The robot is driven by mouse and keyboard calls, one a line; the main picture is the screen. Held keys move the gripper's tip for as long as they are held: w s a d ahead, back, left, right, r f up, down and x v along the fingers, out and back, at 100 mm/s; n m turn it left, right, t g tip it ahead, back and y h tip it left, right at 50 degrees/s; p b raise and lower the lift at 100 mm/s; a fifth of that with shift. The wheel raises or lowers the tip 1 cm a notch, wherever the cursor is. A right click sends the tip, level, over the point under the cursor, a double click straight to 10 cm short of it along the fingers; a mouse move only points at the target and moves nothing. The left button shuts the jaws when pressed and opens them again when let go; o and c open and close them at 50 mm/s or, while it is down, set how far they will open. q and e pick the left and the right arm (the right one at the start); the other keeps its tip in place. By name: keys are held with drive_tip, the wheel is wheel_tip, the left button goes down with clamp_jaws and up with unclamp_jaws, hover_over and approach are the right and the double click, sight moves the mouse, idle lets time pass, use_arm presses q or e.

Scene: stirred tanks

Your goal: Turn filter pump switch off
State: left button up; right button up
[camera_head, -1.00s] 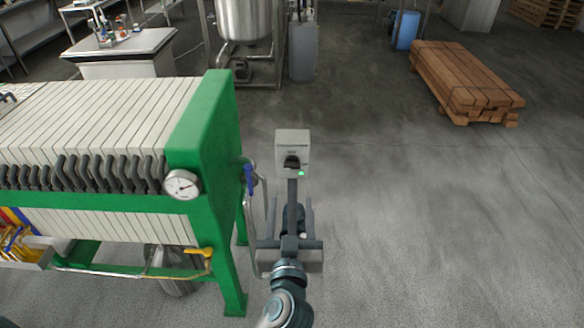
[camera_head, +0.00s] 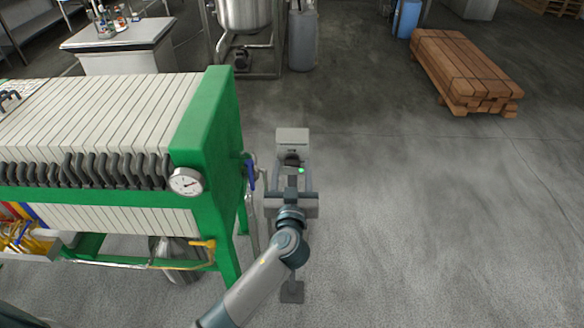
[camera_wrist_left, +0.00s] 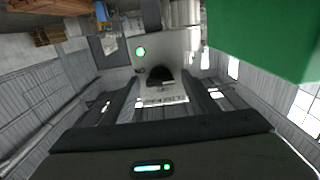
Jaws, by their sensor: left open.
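The filter pump switch is a light grey box (camera_head: 292,136) on a thin post, right of the green press frame. Its black knob (camera_wrist_left: 161,76) and lit green lamp (camera_wrist_left: 140,51) show in the left wrist view. The lamp also shows in the head view (camera_head: 301,170). My left gripper (camera_head: 292,166) is open in front of the box's face. In the left wrist view its two fingers stand either side of the knob, with nothing clearly held between them. Whether they touch the box I cannot tell. My right gripper is out of view.
A filter press with a green frame (camera_head: 207,128) and a pressure gauge (camera_head: 186,181) stands close on the left. A blue valve handle (camera_head: 249,175) sits between press and switch. The floor (camera_head: 430,220) on the right is clear up to a stack of timber (camera_head: 465,70).

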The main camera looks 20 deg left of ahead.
use_arm(q)
drive_tip(key=c, duration=1.1)
drive_tip(key=shift+o, duration=0.2)
